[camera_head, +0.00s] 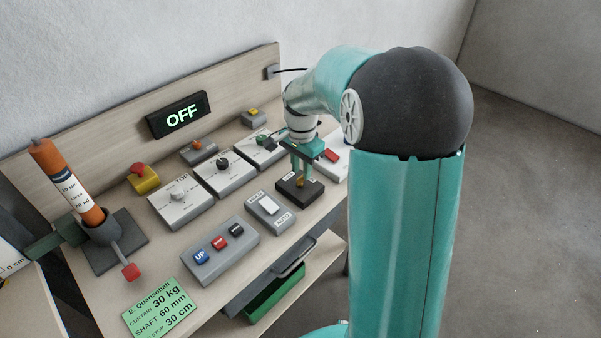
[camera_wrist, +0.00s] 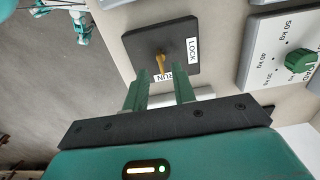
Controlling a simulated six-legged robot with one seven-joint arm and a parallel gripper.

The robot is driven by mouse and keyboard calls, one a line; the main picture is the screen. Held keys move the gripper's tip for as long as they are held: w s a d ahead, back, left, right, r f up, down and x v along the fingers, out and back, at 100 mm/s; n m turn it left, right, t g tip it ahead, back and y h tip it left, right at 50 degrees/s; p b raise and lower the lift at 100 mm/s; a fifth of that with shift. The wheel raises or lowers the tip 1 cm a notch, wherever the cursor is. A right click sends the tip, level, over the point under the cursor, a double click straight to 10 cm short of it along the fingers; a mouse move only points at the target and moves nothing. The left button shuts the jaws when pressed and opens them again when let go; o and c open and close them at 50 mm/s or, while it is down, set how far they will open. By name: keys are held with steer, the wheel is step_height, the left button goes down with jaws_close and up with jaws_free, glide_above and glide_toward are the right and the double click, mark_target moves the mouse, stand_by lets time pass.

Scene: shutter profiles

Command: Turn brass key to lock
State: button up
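The brass key (camera_wrist: 160,62) stands in a dark key-switch plate (camera_wrist: 185,45) with a LOCK label (camera_wrist: 193,49) and a RUN label (camera_wrist: 164,77). In the wrist view its bow points toward the RUN label. My gripper (camera_wrist: 161,72) is open, with one green finger on each side of the key's near end; I cannot tell whether either touches it. In the head view my gripper (camera_head: 301,172) is right above the dark key block (camera_head: 290,188), and the brass key (camera_head: 300,182) shows small below the fingers.
A dial box (camera_wrist: 288,60) lies to the right in the wrist view. A display (camera_head: 178,115) reads OFF. An open drawer (camera_head: 270,280) juts out below.

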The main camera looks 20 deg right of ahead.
mark_target(300, 181)
steer(key=shift+a+f, duration=0.1)
steer(key=shift+f, duration=1.05)
steer(key=shift+c, duration=0.5)
jaws_close()
